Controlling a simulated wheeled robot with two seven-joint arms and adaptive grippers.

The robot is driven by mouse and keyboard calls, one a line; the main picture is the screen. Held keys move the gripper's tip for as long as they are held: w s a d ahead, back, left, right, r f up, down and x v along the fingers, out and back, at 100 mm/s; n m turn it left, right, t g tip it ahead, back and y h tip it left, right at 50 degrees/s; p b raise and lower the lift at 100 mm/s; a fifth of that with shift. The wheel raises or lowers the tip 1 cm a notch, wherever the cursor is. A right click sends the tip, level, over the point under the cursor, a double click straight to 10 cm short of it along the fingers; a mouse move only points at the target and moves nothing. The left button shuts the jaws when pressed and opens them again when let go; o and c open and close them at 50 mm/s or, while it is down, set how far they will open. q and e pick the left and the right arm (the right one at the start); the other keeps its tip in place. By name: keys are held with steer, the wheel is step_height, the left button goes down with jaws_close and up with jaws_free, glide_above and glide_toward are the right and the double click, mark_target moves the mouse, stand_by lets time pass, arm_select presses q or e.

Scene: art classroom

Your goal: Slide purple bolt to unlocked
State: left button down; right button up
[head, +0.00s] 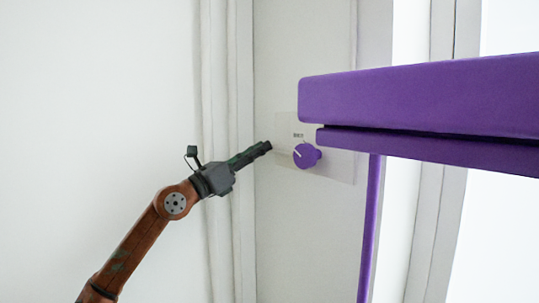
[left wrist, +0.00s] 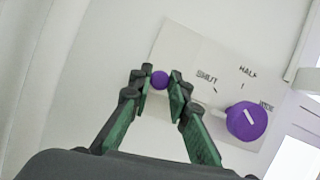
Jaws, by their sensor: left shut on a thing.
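A small purple ball (left wrist: 160,80), which looks like the bolt's handle, sits between the fingertips of my left gripper (left wrist: 157,77) in the left wrist view. The fingers are shut on it. The rest of the bolt and any locked or unlocked marks cannot be made out. In the head view my left gripper (head: 264,148) reaches from the left to the left edge of a pale wall panel (head: 338,165); its fingertips hide the ball there. My right gripper is not in view.
A round purple dial (head: 306,156) with a white pointer line is right of my fingertips. In the left wrist view the dial (left wrist: 246,121) has the labels SHUT, HALF and a partly hidden third. A large purple beam (head: 420,98) crosses the right side. The left is clear.

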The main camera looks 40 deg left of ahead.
arm_select(q)
steer(key=shift+a, duration=0.1)
steer(key=c, duration=2.2)
jaws_free()
steer(key=shift+c, duration=0.2)
steer(key=o, duration=0.4)
steer(key=shift+a, duration=0.3)
steer(key=shift+d, duration=0.1)
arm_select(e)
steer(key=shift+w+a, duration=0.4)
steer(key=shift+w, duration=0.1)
arm_select(q)
steer(key=shift+d, duration=0.1)
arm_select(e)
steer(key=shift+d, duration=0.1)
arm_select(q)
steer(key=shift+v, duration=6)
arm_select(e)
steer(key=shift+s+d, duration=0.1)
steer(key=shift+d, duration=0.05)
